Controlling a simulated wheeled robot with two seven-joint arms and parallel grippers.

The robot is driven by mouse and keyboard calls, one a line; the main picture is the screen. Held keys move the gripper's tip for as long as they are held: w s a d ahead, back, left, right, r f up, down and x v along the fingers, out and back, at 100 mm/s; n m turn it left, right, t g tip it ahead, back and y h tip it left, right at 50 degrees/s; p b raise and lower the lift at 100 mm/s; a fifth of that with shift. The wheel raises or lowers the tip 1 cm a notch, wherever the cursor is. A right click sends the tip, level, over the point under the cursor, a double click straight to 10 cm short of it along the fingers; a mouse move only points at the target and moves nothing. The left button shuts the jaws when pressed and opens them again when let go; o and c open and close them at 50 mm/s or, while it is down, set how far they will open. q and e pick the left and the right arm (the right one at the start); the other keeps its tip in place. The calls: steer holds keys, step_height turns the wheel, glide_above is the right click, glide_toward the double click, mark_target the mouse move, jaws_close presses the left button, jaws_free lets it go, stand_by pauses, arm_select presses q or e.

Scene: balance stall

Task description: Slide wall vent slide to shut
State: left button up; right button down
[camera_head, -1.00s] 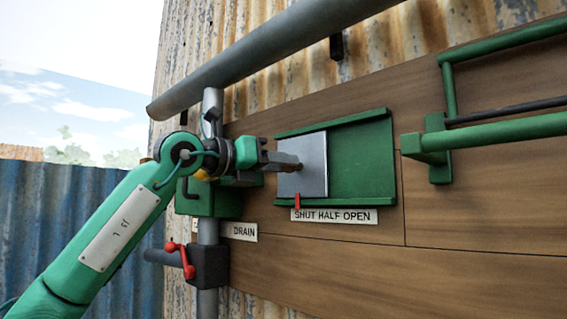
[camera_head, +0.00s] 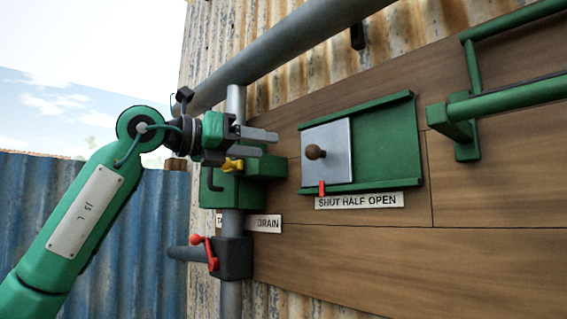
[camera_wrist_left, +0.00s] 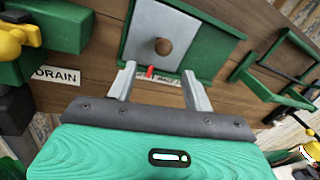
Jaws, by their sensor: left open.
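The wall vent (camera_head: 390,143) is a green framed panel on the wooden wall. Its grey slide plate (camera_head: 335,167) with a round brown knob (camera_head: 316,152) sits at the left end of the frame. The red pointer (camera_head: 322,188) under the plate is at the left end of the label (camera_head: 358,201) reading "SHUT HALF OPEN", by "SHUT". My left gripper (camera_head: 277,143) is open and empty, left of the plate and apart from the knob. In the left wrist view the knob (camera_wrist_left: 163,46) shows beyond and between the open fingers (camera_wrist_left: 158,76). My right gripper is out of view.
A green box with a yellow handle (camera_head: 232,165) is just below my left gripper, on a grey vertical pipe. A red-handled valve (camera_head: 205,250) is lower down. A green rail (camera_head: 510,103) stands out at the right. A thick grey pipe (camera_head: 290,50) runs above.

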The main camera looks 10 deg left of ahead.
arm_select(q)
steer(key=shift+b+v, duration=0.5)
steer(key=shift+v, duration=1.55)
